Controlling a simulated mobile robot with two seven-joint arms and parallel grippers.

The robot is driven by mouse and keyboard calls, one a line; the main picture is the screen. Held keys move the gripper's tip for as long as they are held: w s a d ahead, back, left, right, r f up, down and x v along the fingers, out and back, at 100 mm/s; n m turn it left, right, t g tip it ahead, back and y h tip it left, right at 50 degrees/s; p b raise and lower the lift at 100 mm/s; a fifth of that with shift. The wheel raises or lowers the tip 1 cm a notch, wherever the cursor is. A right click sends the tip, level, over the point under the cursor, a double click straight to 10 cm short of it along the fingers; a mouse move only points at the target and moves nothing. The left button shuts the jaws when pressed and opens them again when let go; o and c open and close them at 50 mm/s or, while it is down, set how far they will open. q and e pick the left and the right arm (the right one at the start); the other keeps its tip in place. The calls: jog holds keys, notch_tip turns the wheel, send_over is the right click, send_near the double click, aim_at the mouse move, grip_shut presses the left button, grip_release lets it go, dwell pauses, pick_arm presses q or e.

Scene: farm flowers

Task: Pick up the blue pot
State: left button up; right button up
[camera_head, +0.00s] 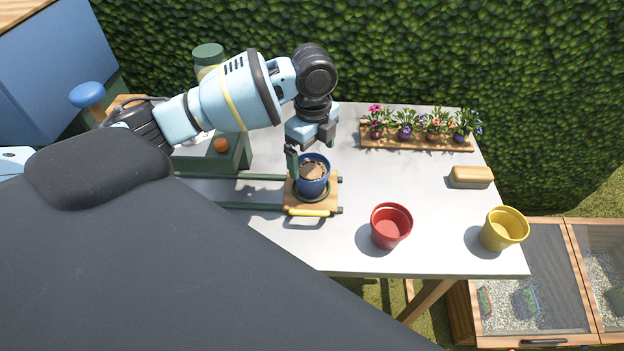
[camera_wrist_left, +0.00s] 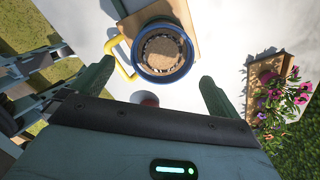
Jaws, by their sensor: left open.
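The blue pot (camera_head: 312,184) is filled with brown soil and stands upright on a small wooden platform (camera_head: 300,204) at the end of green rails on the table. It also shows in the left wrist view (camera_wrist_left: 186,68), beyond the fingertips. My left gripper (camera_head: 308,153) is open and empty, right at the pot's far side, with one finger near its left rim in the head view. In the left wrist view the two fingers (camera_wrist_left: 153,85) are spread to either side with the pot ahead between them. I cannot tell whether a finger touches it. My right gripper is not visible.
A yellow handle (camera_head: 309,212) lies at the platform's front edge. A red pot (camera_head: 391,226) and a yellow pot (camera_head: 503,229) stand to the right. A flower tray (camera_head: 416,143) and a tan block (camera_head: 471,177) lie farther back. The table between them is clear.

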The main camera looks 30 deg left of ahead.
aim_at(313, 169)
pick_arm(q)
jog(key=shift+f, duration=0.45)
jog(key=shift+w+f, duration=0.1)
jog(key=shift+f, duration=0.1)
jog(key=shift+a+f, duration=0.1)
jog(key=shift+f, duration=2.3)
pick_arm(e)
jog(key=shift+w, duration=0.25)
pick_arm(q)
jog(key=shift+r, duration=0.1)
jog(key=c, duration=1.2)
jog(key=shift+o, duration=0.2)
